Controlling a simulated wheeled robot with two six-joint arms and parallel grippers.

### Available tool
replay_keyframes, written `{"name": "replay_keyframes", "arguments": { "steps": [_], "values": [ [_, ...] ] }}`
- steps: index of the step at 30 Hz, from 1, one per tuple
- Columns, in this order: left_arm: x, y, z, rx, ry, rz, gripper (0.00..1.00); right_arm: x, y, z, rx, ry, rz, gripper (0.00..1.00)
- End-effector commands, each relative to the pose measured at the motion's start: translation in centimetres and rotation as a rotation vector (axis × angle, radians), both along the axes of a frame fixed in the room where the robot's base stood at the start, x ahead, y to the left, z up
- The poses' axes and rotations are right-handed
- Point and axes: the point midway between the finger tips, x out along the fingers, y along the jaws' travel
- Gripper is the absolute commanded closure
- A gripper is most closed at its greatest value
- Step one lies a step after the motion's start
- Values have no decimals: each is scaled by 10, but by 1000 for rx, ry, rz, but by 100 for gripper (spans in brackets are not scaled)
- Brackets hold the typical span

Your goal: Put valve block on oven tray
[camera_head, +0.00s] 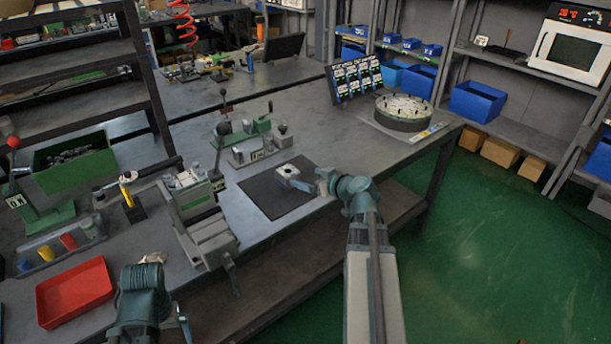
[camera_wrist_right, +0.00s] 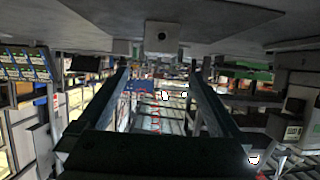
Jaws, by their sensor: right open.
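A small light-grey valve block (camera_head: 287,170) with a dark hole sits on a dark mat (camera_head: 262,195) on the workbench. My right gripper (camera_head: 304,183) is open, low over the mat and close to the block's near right side. In the right wrist view, which is upside down, the block (camera_wrist_right: 163,37) shows just beyond and between the spread fingers (camera_wrist_right: 163,85), with nothing held. A round grey tray (camera_head: 403,122) with small dark pieces stands at the bench's far right; I cannot tell if it is the oven tray. My left gripper (camera_head: 180,322) is at the bottom edge, partly hidden.
A vise (camera_head: 208,240) stands left of the mat, and a lever fixture (camera_head: 252,150) stands behind it. A red tray (camera_head: 75,292) and a green bin (camera_head: 75,160) are at left. An oven (camera_head: 572,48) sits on the right shelf. The bench right of the mat is clear.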

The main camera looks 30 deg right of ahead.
Motion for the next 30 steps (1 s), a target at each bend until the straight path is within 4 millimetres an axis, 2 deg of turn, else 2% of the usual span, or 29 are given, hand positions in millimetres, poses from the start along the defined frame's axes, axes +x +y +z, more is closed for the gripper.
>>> {"name": "replay_keyframes", "arguments": {
  "steps": [7, 11, 14, 24, 30],
  "values": [
    [0, 0, -6, 0, 0, 0, 0, -23, -6, -6, 1, -1, -3, 0],
    [0, 0, -6, 0, 0, 0, 0, -24, -7, -6, 0, -1, 1, 0],
    [0, 0, -11, 0, 0, 0, 0, -15, -7, -11, 1, 0, 2, 0],
    [0, 0, -34, 0, 0, 0, 0, 42, -2, -34, 0, 0, 2, 0],
    [0, 0, -38, 0, 0, 0, 0, 55, 0, -38, -1, 0, 1, 0]
  ]
}}
